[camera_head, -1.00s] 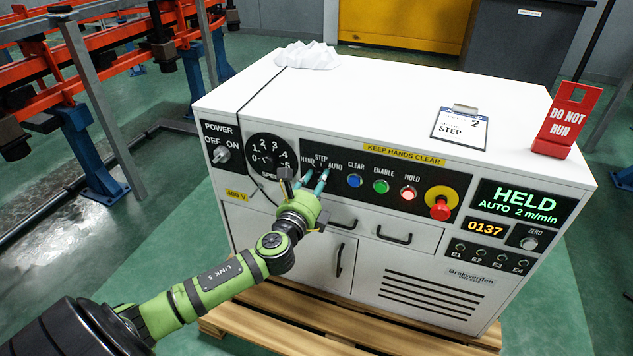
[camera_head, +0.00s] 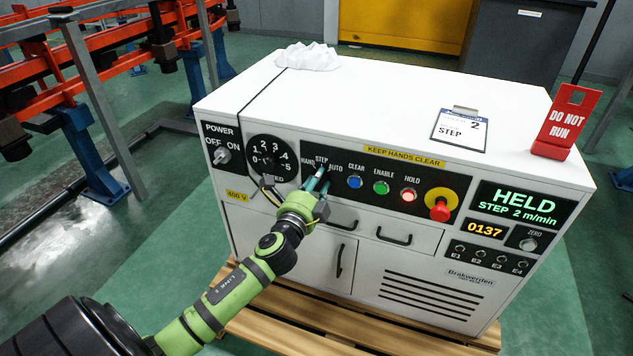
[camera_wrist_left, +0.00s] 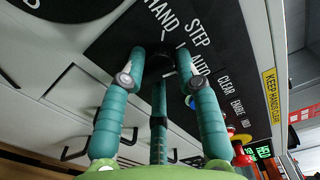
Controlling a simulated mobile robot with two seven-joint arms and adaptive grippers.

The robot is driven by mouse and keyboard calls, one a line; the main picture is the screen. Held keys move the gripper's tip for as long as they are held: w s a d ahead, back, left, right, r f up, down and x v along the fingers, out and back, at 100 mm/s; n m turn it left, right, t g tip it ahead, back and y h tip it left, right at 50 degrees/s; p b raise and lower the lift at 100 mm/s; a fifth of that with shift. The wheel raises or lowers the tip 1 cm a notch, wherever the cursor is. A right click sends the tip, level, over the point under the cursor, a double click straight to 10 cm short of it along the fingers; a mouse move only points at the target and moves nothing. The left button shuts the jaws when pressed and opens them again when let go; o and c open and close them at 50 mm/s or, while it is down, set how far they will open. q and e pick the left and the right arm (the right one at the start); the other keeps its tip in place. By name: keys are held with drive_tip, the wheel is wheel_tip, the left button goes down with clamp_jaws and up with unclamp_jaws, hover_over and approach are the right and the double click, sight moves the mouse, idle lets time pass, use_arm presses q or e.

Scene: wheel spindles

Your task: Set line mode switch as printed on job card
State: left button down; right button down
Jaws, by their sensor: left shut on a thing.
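The mode switch (camera_wrist_left: 161,60), a dark knob with HAND, STEP and AUTO printed around it, shows partly between my fingers in the left wrist view. In the head view my gripper hides it. My left gripper (camera_head: 316,182) is at the front panel, its teal fingers (camera_wrist_left: 160,75) shut on the switch knob. The job card (camera_head: 460,129) lies on the cabinet top and reads 2 and STEP. The display (camera_head: 519,206) reads HELD, STEP 2 m/min. My right gripper is not in view.
The speed dial (camera_head: 271,158) is left of my gripper. Blue CLEAR (camera_head: 354,182), green ENABLE (camera_head: 381,188) and lit HOLD (camera_head: 408,194) buttons and a red emergency stop (camera_head: 440,207) are to the right. A red DO NOT RUN sign (camera_head: 561,125) stands on top.

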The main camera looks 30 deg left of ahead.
use_arm(q)
drive_tip(key=shift+d+f+n, duration=0.15)
drive_tip(key=shift+f+n, duration=0.05)
drive_tip(key=shift+n, duration=0.6)
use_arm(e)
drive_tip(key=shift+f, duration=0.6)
use_arm(q)
drive_tip(key=c, duration=0.8)
unclamp_jaws()
drive_tip(key=shift+c, duration=0.2)
drive_tip(key=shift+r, duration=0.1)
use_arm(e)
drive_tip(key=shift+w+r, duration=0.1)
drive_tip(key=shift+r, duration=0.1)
use_arm(q)
drive_tip(key=shift+s, duration=0.1)
drive_tip(key=v, duration=1.1)
drive_tip(key=shift+s, duration=0.4)
